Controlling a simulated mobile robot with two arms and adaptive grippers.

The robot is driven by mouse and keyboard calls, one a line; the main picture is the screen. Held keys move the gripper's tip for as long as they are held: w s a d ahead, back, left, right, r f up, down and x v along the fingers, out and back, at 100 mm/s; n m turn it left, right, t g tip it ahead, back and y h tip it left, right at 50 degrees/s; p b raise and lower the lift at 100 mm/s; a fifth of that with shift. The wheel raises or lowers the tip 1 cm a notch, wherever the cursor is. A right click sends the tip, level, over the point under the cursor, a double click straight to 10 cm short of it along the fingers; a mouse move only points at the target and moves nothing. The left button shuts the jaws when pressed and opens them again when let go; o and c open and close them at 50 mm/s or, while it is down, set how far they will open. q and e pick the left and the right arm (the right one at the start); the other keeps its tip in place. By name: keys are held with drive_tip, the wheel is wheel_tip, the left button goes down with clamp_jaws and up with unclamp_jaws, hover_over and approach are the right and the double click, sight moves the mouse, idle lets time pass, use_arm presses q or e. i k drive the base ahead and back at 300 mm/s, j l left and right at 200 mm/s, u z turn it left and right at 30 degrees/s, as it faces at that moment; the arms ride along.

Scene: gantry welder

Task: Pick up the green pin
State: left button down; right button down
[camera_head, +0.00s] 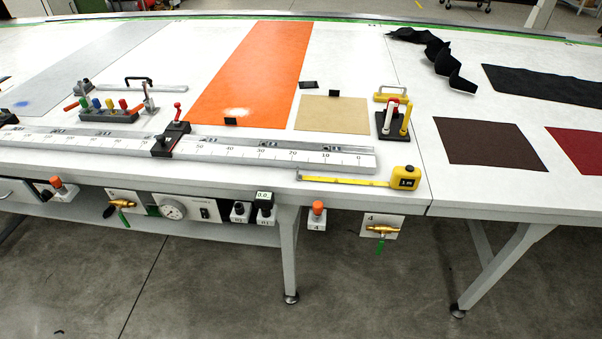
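A dark block (108,116) with several small coloured pins stands on the white table at the left, behind the long ruler. A green pin (85,102) appears to stand at the block's left end, beside a blue pin (97,103). A yellow pin (109,103) and a red pin (123,104) stand farther right. The pins are small, and their seating in the block is hard to make out. Neither of my grippers is in view.
The long metal ruler (290,153) with a black clamp (170,140) lies along the front edge. Clamps flank the block. A holder (392,124) and tape measure (404,178) are at right. Orange cloth (255,70) covers the middle; valves and knobs hang below the edge.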

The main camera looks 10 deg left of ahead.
sight(84, 103)
drive_tip(key=i+j+u, duration=0.25)
drive_tip(key=u, duration=0.15)
drive_tip(key=i+j+u, duration=0.35)
drive_tip(key=i+u, duration=0.25)
drive_tip(key=u, duration=0.15)
drive_tip(key=i+u, duration=0.35)
drive_tip(key=z, duration=1.65)
drive_tip(key=u, duration=1.65)
drive_tip(key=i+j+z, duration=0.1)
drive_tip(key=j, duration=1.5)
